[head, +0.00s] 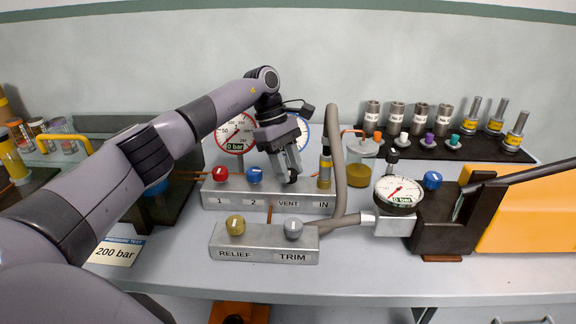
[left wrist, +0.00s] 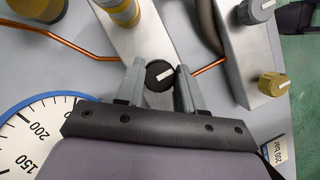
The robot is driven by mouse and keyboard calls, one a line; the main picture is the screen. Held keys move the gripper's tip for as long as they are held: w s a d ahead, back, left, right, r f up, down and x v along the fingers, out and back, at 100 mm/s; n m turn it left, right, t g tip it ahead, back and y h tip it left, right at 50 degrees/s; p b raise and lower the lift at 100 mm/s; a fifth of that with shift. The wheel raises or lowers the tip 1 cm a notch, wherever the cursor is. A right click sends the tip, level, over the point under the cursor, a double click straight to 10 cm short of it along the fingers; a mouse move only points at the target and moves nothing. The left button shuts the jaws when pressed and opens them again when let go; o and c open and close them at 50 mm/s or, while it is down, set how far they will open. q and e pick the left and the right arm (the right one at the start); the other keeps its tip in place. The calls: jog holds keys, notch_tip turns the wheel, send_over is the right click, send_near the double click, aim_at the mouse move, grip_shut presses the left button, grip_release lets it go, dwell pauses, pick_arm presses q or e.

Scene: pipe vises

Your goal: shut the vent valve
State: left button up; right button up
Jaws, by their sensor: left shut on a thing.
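The vent valve is a black round knob (left wrist: 159,75) with a white pointer mark, on the metal manifold block (head: 300,200) above the label VENT. My left gripper (head: 290,176) is over it from above. In the left wrist view its two fingers (left wrist: 160,84) stand on either side of the knob and are shut on it. In the head view the knob is mostly hidden by the fingers. My right gripper is not in view.
A red knob (head: 221,174) and a blue knob (head: 254,175) sit left of the gripper on the same block. The front block carries a gold knob (head: 235,225) and a grey knob (head: 293,228). A grey hose (head: 338,150) rises to the right.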

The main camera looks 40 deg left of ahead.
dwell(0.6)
pick_arm(q)
jog(key=o, duration=1)
jog(key=shift+o, duration=0.2)
jog(key=shift+r, duration=0.1)
jog(key=v, duration=0.7)
